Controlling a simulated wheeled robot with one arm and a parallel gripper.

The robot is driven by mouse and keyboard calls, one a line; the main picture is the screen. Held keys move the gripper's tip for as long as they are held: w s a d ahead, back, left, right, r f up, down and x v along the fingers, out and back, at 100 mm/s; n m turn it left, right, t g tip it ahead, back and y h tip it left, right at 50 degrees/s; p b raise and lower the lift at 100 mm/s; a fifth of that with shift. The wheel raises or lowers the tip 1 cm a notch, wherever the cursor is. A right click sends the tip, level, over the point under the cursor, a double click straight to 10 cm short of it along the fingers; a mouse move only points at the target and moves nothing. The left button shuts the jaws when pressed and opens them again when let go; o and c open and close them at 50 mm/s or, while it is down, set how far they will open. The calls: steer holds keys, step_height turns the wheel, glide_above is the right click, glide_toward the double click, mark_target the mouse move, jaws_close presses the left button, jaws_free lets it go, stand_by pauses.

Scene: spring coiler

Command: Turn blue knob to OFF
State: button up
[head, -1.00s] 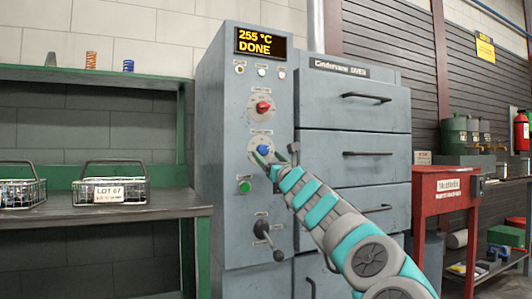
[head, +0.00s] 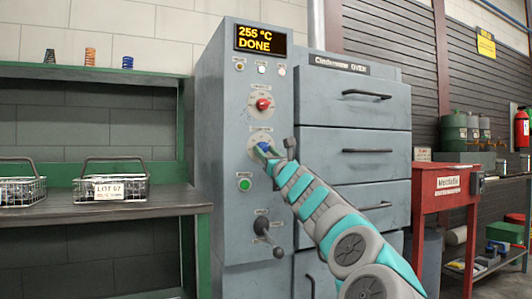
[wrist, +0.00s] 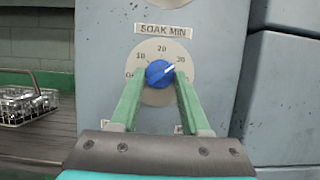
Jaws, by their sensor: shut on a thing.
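The blue knob (wrist: 160,73) sits on a round white dial under the label SOAK MIN (wrist: 163,30). In the wrist view its white pointer mark aims up and right, close to the 30; the 10, the 20 and a partly hidden label at the left edge of the dial also show. My gripper (wrist: 160,79) is shut on the knob, one green finger on each side. In the head view my gripper (head: 265,153) reaches the panel from the lower right and partly hides the blue knob (head: 264,144).
A red knob (head: 263,104) is above, and a green button (head: 245,185) and a lever (head: 264,228) are below on the same panel. The display (head: 262,42) reads 255 °C DONE. Oven drawers with handles (head: 368,94) are to the right, a bench with baskets (head: 115,188) left.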

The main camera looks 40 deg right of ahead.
jaws_close()
steer(key=shift+r+p, duration=0.1)
steer(key=shift+p, duration=0.25)
